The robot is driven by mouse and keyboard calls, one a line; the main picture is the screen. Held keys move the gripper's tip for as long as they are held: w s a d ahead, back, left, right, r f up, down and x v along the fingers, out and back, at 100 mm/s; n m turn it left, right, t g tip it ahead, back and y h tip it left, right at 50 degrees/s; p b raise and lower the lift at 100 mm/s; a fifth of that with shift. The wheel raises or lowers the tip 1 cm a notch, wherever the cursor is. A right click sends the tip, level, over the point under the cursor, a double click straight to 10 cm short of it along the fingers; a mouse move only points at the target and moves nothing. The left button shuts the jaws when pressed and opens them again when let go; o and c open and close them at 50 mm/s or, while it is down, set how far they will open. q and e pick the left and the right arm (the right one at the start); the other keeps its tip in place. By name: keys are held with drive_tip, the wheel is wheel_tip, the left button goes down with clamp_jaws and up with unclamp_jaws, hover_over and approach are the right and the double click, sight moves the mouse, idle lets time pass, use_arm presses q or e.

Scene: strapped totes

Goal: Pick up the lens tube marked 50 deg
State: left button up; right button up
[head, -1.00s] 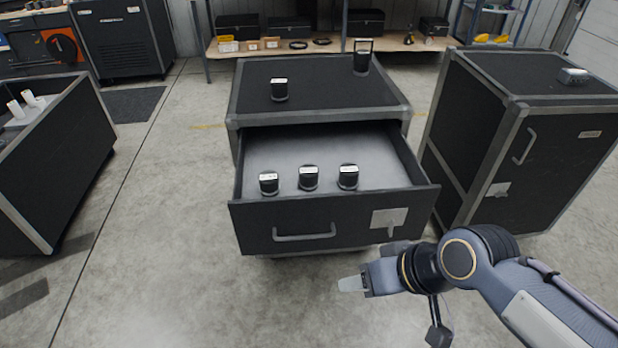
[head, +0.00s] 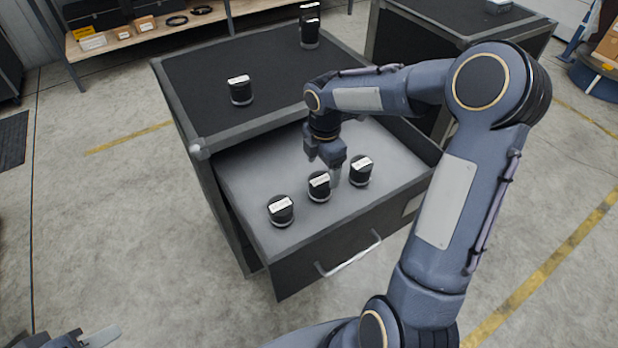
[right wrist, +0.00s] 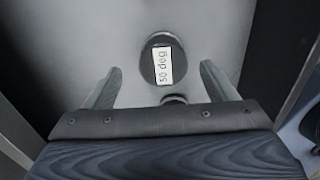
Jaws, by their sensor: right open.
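The lens tube marked 50 deg (right wrist: 162,62) stands upright in the right wrist view, its white label readable. It appears to be the right-hand tube (head: 361,171) of three in the open drawer. My right gripper (head: 335,180) is open, low in the drawer between the middle tube (head: 319,187) and the right one. In the right wrist view the 50 deg tube shows centred between its spread fingers (right wrist: 160,72), not held. Another tube (right wrist: 174,99) is partly hidden by the palm. My left gripper (head: 100,337) shows only in part at the bottom left edge.
The left tube (head: 281,211) stands in the same drawer (head: 260,175). Another tube (head: 240,90) and a taller item (head: 309,25) stand on the case top (head: 270,65). The drawer's walls enclose the gripper. A second case (head: 450,20) stands behind right.

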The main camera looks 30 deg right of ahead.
sight(320, 187)
drive_tip(key=f, duration=0.8)
drive_tip(key=shift+s+a, duration=0.2)
drive_tip(key=shift+a, duration=0.15)
drive_tip(key=shift+r, duration=0.1)
drive_tip(key=shift+c, duration=0.3)
drive_tip(key=c, duration=1.2)
